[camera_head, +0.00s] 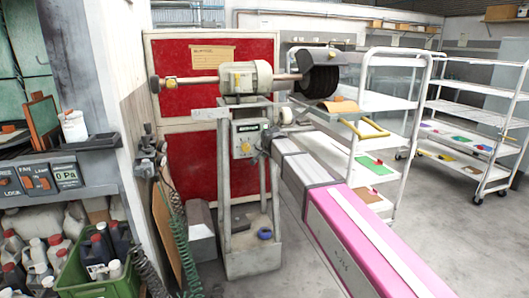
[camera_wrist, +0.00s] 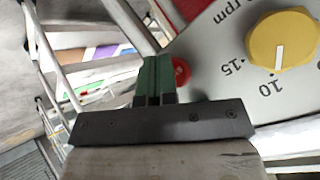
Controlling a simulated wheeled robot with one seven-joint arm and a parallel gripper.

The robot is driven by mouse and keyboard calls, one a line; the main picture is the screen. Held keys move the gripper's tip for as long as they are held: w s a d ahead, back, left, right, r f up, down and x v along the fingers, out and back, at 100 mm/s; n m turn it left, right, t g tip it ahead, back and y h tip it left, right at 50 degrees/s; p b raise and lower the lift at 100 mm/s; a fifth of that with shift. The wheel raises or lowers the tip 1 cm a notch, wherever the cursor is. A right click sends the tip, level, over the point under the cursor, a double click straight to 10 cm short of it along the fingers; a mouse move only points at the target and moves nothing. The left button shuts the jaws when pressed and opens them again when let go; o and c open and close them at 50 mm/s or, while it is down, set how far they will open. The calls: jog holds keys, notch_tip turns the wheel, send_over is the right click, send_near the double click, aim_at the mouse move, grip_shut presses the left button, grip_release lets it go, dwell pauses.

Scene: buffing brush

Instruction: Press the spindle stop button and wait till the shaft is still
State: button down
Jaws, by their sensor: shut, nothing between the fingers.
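The buffing machine's motor (camera_head: 247,77) sits on a grey pedestal, with a shaft (camera_head: 195,80) out to the left and a dark round brush (camera_head: 318,82) at the right under a hood. One still frame cannot tell if the shaft turns. Below is the control panel (camera_head: 249,138). In the wrist view a red button (camera_wrist: 182,73) and a yellow speed knob (camera_wrist: 282,40) show on the panel. My gripper (camera_wrist: 157,62) is shut and empty. Its green fingertips are just left of the red button and partly cover it. I cannot tell whether they touch it.
A red backboard (camera_head: 185,105) stands behind the machine. White shelf racks (camera_head: 385,102) are at the right. At the left are a counter with switches (camera_head: 35,180), a green crate of bottles (camera_head: 100,275) and coiled hoses (camera_head: 183,245).

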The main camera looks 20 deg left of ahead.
jog(key=shift+w+a, duration=0.2)
jog(key=shift+w, duration=0.15)
dwell(0.7)
jog(key=shift+s, duration=0.1)
jog(key=shift+s+d, duration=0.4)
jog(key=shift+s, duration=0.2)
jog(key=shift+s+d, duration=0.1)
jog(key=shift+s, duration=0.05)
jog(key=s, duration=0.1)
jog(key=s+d, duration=0.2)
jog(key=s, duration=0.1)
jog(key=shift+d, duration=0.25)
dwell(0.4)
